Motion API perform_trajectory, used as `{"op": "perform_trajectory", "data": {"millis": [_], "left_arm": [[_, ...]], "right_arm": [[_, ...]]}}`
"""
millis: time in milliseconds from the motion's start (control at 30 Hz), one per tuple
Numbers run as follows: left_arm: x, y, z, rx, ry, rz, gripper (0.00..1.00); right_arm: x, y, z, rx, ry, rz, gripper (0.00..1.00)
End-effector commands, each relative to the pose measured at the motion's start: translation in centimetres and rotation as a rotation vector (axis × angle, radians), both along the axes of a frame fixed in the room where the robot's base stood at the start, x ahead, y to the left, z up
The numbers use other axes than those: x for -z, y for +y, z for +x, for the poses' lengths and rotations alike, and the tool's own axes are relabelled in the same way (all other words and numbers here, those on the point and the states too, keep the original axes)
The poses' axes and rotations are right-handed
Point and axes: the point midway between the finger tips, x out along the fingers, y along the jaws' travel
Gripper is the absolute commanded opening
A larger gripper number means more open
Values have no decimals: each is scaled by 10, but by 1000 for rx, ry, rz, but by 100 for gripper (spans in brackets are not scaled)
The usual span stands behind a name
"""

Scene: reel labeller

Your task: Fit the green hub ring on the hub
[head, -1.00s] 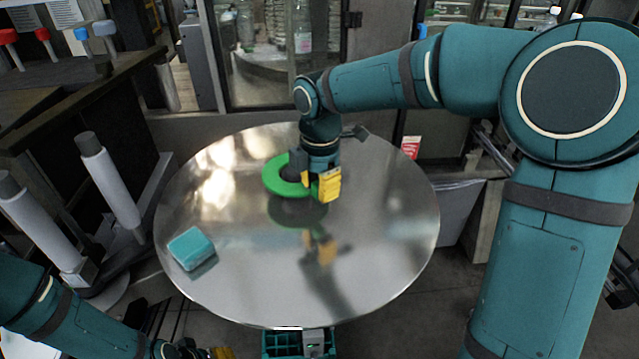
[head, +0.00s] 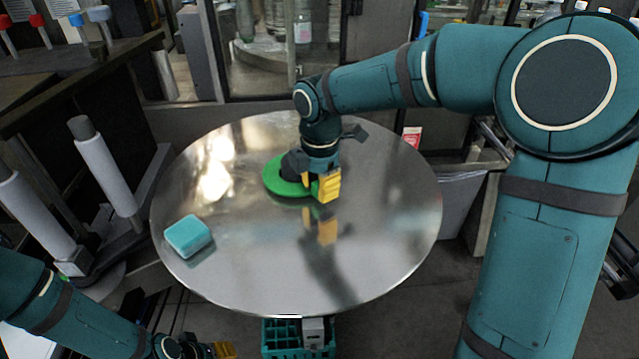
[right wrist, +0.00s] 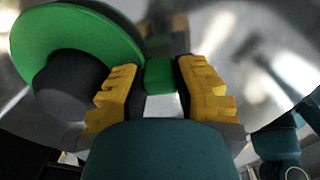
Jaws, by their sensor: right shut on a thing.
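The green hub ring (head: 277,182) is near the back middle of the round metal table (head: 240,270). It lies low, close to the table top, and appears to surround the dark grey hub (head: 291,166). In the right wrist view the green ring (right wrist: 75,30) shows behind the dark hub (right wrist: 70,84), which stands out from it. My right gripper (head: 322,186) is shut on the ring's green tab (right wrist: 159,75), to the right of the hub. Whether the ring rests flat is hidden. My left gripper (head: 222,350) is partly in view at the bottom edge, away from the table.
A teal block (head: 188,236) lies on the table at the left. White rolls on posts (head: 106,175) stand left of the table. A green crate (head: 283,338) is below the front edge. The front and right of the table are clear.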

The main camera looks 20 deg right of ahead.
Motion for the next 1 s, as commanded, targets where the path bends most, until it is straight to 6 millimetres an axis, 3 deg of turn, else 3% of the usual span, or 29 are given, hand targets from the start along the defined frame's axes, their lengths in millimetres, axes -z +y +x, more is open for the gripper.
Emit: {"op": "perform_trajectory", "data": {"millis": [367,400,467,800,1000], "left_arm": [[3,0,0,0,0,0,47],[3,0,0,0,0,0,47],[3,0,0,0,0,0,47],[3,0,0,0,0,0,47],[3,0,0,0,0,0,47]], "right_arm": [[4,0,0,0,-1,0,0],[4,0,0,0,-1,0,38],[4,0,0,0,-1,0,56],[3,0,0,0,0,0,56],[-20,0,1,0,-4,1,56]]}}
